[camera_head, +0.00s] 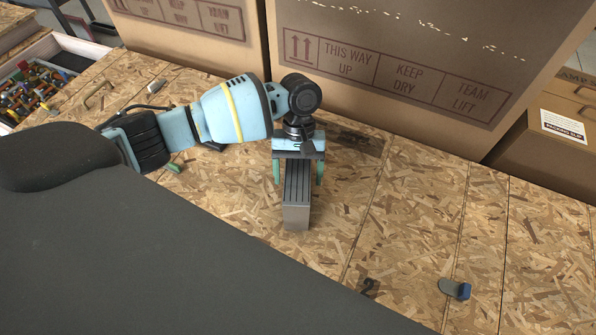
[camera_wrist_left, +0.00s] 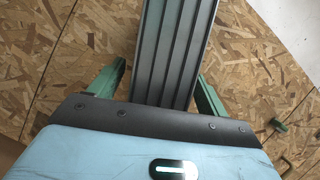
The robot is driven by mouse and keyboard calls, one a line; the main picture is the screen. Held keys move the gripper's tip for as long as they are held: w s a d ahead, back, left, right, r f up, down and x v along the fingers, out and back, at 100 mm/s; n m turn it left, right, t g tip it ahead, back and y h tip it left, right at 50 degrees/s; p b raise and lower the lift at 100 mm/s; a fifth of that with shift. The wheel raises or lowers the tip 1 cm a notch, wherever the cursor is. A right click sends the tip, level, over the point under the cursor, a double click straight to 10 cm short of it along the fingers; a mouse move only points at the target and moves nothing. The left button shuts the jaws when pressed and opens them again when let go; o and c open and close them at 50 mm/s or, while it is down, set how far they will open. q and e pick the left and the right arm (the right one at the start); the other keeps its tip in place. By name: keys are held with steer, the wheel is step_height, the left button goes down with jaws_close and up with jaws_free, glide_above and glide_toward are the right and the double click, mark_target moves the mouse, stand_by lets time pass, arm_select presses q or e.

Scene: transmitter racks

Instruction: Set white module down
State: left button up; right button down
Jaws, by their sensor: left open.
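The white module (camera_head: 296,216) looks pale grey with a dark ribbed top. It appears to rest on the wooden board in the middle of the head view. My left gripper (camera_head: 298,178) is above its rear part, with one green finger on each side. In the left wrist view the ribbed module (camera_wrist_left: 172,50) runs between the two fingers of my left gripper (camera_wrist_left: 160,82), with gaps on both sides. The gripper is open. The module's rear end is hidden under the gripper in the head view. My right gripper is not in view.
A large cardboard box (camera_head: 430,60) stands close behind the module, with another box (camera_head: 190,15) to its left. A bin of colourful small parts (camera_head: 35,90) is at the far left. A small dark-blue and grey object (camera_head: 455,289) lies at front right. The board (camera_head: 420,210) right of the module is clear.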

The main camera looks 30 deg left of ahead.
arm_select(q)
steer(key=p+v, duration=0.1)
steer(key=v, duration=1.1)
steer(key=shift+s+r, duration=0.1)
steer(key=shift+r, duration=0.05)
steer(key=shift+o, duration=0.4)
